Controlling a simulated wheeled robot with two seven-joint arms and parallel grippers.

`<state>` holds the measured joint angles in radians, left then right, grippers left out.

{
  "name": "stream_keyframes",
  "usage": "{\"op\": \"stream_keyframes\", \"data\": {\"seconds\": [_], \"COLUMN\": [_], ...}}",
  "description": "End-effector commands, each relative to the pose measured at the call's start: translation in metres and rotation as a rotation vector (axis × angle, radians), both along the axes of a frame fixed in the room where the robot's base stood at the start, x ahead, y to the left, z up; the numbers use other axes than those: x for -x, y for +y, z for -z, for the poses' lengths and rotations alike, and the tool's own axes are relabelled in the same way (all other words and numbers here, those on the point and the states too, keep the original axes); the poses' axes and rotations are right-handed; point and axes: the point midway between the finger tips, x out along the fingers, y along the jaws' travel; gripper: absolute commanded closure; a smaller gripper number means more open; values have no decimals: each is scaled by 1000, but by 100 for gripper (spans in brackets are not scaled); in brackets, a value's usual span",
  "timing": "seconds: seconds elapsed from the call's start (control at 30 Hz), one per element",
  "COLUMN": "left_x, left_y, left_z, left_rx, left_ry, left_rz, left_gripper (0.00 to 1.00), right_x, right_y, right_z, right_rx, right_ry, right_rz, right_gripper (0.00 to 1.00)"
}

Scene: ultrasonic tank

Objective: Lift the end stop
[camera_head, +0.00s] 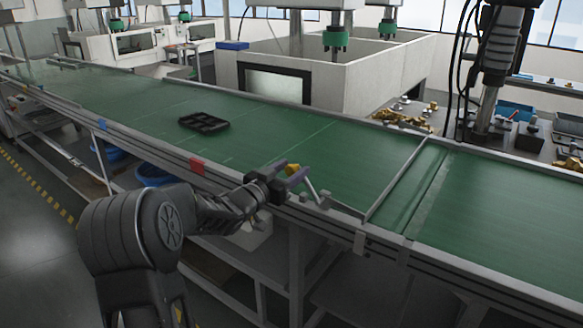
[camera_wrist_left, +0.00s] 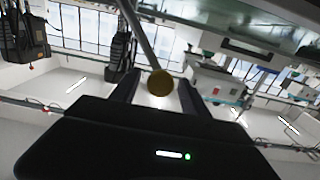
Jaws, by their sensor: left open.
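The end stop (camera_head: 397,178) is a thin grey bar lying across the green conveyor belt, low against the belt. A grey lever (camera_head: 314,190) with a yellow knob (camera_head: 292,169) stands at the belt's near edge, left of the bar. My left gripper (camera_head: 287,176) is open at this knob. In the left wrist view the brass-coloured knob (camera_wrist_left: 160,84) on its rod sits between the two open fingers (camera_wrist_left: 160,92), with bright gaps at its sides. How the lever joins the bar is not clear. My right gripper is not in view.
The green conveyor (camera_head: 270,130) runs across the view with a metal rail along its near edge. A black compartmented tray (camera_head: 204,122) lies on it further left. White tanks (camera_head: 330,80) stand behind, and a table with brass parts (camera_head: 405,114) is at the back right.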

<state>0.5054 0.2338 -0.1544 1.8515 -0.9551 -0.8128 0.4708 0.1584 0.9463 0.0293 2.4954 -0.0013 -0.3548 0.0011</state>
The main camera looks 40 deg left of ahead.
Motion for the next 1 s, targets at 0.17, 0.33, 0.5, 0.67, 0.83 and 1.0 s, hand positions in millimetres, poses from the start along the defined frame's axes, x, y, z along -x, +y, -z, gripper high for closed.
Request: {"op": "stream_keyframes", "data": {"seconds": [0.17, 0.33, 0.5, 0.67, 0.83, 1.0], "left_x": [-3, -3, -3, -3, -3, -3], "left_y": [0, 0, 0, 0, 0, 0], "left_z": [0, 0, 0, 0, 0, 0], "left_rx": [0, 0, 0, 0, 0, 0], "left_ry": [0, 0, 0, 0, 0, 0], "left_rz": [0, 0, 0, 0, 0, 0], "left_gripper": [46, 50, 64, 77, 91, 100], "right_x": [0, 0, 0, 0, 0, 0], "right_y": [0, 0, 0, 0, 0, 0], "right_z": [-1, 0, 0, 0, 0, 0], "right_rx": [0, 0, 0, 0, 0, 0], "right_ry": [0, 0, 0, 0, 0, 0], "right_rz": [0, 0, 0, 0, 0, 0], "right_gripper": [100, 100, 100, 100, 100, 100]}}
